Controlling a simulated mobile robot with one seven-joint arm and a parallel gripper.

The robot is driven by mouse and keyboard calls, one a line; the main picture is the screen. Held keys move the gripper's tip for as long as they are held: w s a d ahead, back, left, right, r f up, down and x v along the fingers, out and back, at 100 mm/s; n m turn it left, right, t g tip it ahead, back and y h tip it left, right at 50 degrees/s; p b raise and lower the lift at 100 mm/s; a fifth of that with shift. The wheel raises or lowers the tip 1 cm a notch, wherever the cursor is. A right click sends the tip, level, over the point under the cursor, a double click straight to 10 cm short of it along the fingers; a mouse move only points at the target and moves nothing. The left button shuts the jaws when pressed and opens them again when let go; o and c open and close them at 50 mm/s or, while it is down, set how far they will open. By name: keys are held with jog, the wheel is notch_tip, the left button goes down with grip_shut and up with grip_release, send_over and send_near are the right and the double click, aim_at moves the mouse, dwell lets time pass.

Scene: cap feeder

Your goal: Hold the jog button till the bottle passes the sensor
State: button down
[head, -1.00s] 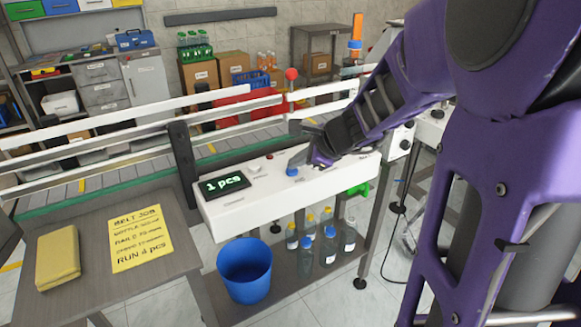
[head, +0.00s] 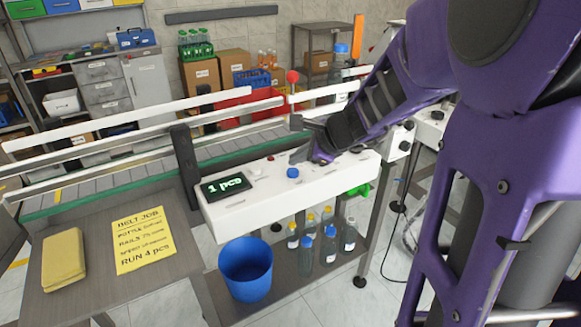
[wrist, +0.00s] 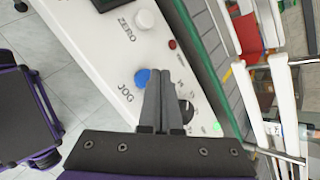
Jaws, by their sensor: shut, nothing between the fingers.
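The blue jog button (head: 293,173) sits on the white control panel (head: 250,198), and the wrist view shows it (wrist: 142,77) beside the word JOG. My gripper (head: 300,158) is shut and empty, with its tips just to the right of the button in the head view. In the wrist view the closed fingers (wrist: 159,73) are close beside the button, not covering it; I cannot tell whether they touch it. The panel display (head: 224,187) reads 1 pcs. I cannot make out a bottle on the belt (head: 110,193) or clearly identify the sensor.
A white ZERO knob (wrist: 143,19), a small red button (wrist: 172,44) and a black dial (wrist: 186,110) share the panel. Belt rails (head: 140,118) run behind it. Bottles (head: 329,247) and a blue bin (head: 246,266) are below. A yellow note (head: 143,240) lies on the left table.

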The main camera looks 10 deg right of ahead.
aim_at(297, 172)
jog(key=shift+r+p, duration=2.2)
jog(key=shift+r, duration=0.35)
